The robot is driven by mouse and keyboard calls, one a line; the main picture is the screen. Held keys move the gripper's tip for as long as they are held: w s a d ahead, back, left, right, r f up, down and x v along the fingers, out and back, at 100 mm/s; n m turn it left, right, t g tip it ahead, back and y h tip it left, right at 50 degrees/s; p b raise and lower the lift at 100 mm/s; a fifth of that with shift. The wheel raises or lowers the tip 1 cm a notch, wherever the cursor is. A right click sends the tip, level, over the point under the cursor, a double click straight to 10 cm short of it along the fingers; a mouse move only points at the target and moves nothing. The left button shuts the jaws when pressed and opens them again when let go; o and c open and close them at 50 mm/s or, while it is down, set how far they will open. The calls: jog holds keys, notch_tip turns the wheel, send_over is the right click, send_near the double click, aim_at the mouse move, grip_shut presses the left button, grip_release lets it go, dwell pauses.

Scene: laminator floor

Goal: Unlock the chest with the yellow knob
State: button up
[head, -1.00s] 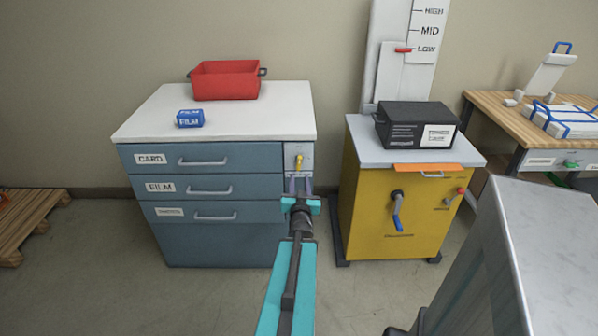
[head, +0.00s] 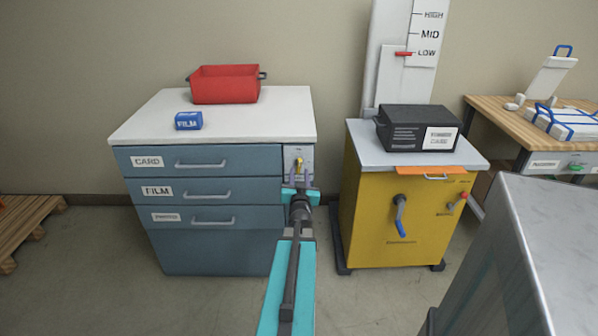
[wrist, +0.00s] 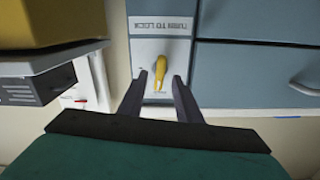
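The blue-grey chest (head: 215,245) stands at the left with labelled drawers, all closed. The yellow knob (head: 299,163) is on a pale panel at the chest's upper right front. In the wrist view the yellow knob (wrist: 160,73) is upright in the picture, below an upside-down label (wrist: 166,24) that seems to read TURN TO LOCK. My gripper (head: 299,178) is just in front of and below the knob. In the wrist view my gripper (wrist: 160,82) is open, one finger to each side of the knob's lower end, with gaps visible. I cannot tell whether the tips reach its depth.
A grey block (head: 530,240) fills the near right. Floor between chest and cabinet is narrow.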

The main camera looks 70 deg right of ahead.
aim_at(299, 168)
jog(key=shift+x, duration=1.8)
grip_shut()
